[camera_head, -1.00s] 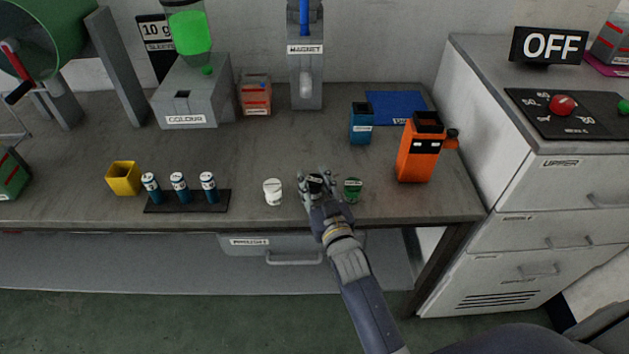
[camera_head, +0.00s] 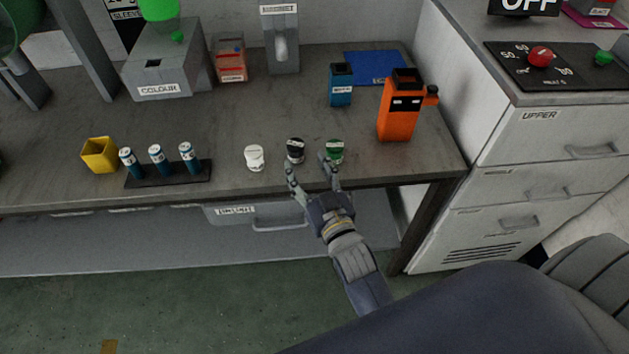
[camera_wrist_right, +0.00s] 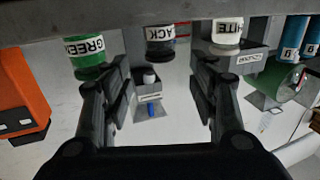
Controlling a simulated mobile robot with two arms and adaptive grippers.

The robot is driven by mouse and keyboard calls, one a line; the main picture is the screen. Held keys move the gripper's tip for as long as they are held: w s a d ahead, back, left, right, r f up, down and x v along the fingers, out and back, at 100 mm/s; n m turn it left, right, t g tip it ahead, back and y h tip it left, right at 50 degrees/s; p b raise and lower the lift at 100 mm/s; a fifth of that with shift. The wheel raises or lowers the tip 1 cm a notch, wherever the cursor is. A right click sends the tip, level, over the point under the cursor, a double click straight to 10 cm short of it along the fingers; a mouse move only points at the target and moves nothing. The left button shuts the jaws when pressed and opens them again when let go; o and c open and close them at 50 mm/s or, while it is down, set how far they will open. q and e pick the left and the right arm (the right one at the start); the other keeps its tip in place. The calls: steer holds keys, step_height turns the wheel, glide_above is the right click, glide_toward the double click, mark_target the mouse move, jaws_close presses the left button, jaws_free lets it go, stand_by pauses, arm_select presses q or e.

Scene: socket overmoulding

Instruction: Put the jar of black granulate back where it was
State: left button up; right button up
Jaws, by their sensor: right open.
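The jar of black granulate (camera_head: 295,150) stands upright on the bench between the white jar (camera_head: 254,157) and the green jar (camera_head: 335,151). My right gripper (camera_head: 308,166) is open and empty at the bench's front edge, just in front of the black and green jars. In the right wrist view the black jar (camera_wrist_right: 160,46) shows ahead between the two fingers (camera_wrist_right: 160,90), apart from them. The green jar (camera_wrist_right: 88,56) and the white jar (camera_wrist_right: 226,36) flank it there. My left gripper is not in view.
A yellow cup (camera_head: 100,155) and a black rack (camera_head: 170,174) with several blue-and-white vials stand to the left. An orange container (camera_head: 398,108) and a blue container (camera_head: 341,86) stand behind right. The bench (camera_head: 250,118) is clear behind the jars.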

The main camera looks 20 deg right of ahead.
steer(key=shift+s, duration=2.05)
steer(key=s+a+f+n+g+y, duration=0.1)
steer(key=s+f+g, duration=0.25)
steer(key=f, duration=0.75)
steer(key=s+a+f+g, duration=0.15)
steer(key=s+f, duration=0.25)
steer(key=f, duration=0.8)
steer(key=s+a+f+n+g+y, duration=0.1)
steer(key=s+f+g, duration=0.25)
steer(key=f, duration=0.75)
steer(key=s+d+f+g, duration=0.2)
steer(key=s+f, duration=0.4)
steer(key=s, duration=0.3)
steer(key=s+d+f+g+h, duration=0.1)
steer(key=s+d+f+g, duration=0.2)
steer(key=s+f, duration=0.3)
steer(key=s+d+f+g+h, duration=0.1)
steer(key=s+d+f+g, duration=0.2)
steer(key=s, duration=0.9)
step_height(320, 180, down, 4)
steer(key=shift+s+d+r, duration=0.15)
steer(key=shift+s+d, duration=0.25)
steer(key=shift+d, duration=0.55)
steer(key=shift+g, duration=0.25)
